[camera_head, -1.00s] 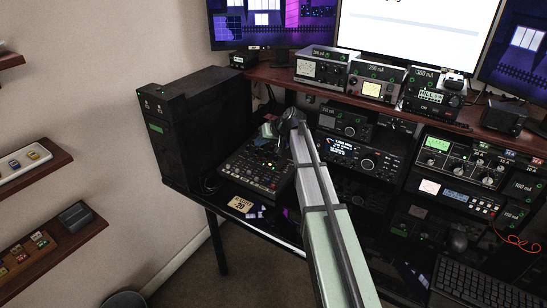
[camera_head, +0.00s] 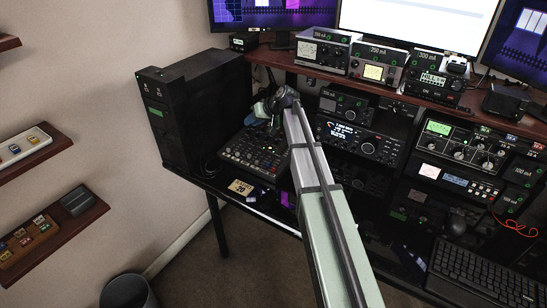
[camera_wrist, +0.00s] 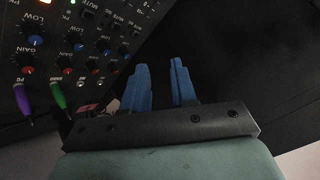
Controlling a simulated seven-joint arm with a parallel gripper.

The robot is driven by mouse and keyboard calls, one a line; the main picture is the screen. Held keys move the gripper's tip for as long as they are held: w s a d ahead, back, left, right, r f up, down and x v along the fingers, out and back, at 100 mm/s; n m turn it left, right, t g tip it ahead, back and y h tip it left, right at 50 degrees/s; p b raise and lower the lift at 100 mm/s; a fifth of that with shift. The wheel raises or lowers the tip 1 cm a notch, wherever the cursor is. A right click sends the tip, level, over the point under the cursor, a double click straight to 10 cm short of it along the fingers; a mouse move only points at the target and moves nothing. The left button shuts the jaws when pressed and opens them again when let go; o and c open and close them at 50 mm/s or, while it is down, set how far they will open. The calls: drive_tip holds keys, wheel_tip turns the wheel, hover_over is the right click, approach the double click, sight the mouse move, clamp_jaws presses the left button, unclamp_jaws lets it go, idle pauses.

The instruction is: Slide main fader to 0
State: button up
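The mixer (camera_head: 250,158) is a dark panel with many small knobs on the desk, left of centre in the head view. Part of it fills the upper left of the wrist view (camera_wrist: 70,45), with blue, red and white-topped knobs. The main fader cannot be picked out in either view. My gripper (camera_wrist: 160,65) has two blue fingers with a gap and nothing between them. In the wrist view they lie to the right of the mixer's knobs, in front of a dark area. In the head view my gripper is at the mixer's far side, its fingertips unclear.
Purple and green plugs (camera_wrist: 57,95) stick out along the mixer's edge. A tall black case (camera_head: 195,115) stands left of the mixer. Radio units (camera_head: 360,140) stand to the right, below a wooden shelf (camera_head: 310,72). A tan card (camera_head: 241,187) lies at the mixer's front.

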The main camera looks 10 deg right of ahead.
drive_tip(key=s+a+r+n, duration=0.1)
drive_tip(key=a+r, duration=0.2)
drive_tip(key=r, duration=0.1)
drive_tip(key=m+g+h, duration=0.6)
drive_tip(key=m+h, duration=0.1)
drive_tip(key=m, duration=0.5)
hover_over(273, 169)
drive_tip(key=f, duration=0.1)
wheel_tip(273, 169, down, 14)
drive_tip(key=shift+w+d, duration=0.1)
drive_tip(key=shift+c, duration=0.3)
clamp_jaws()
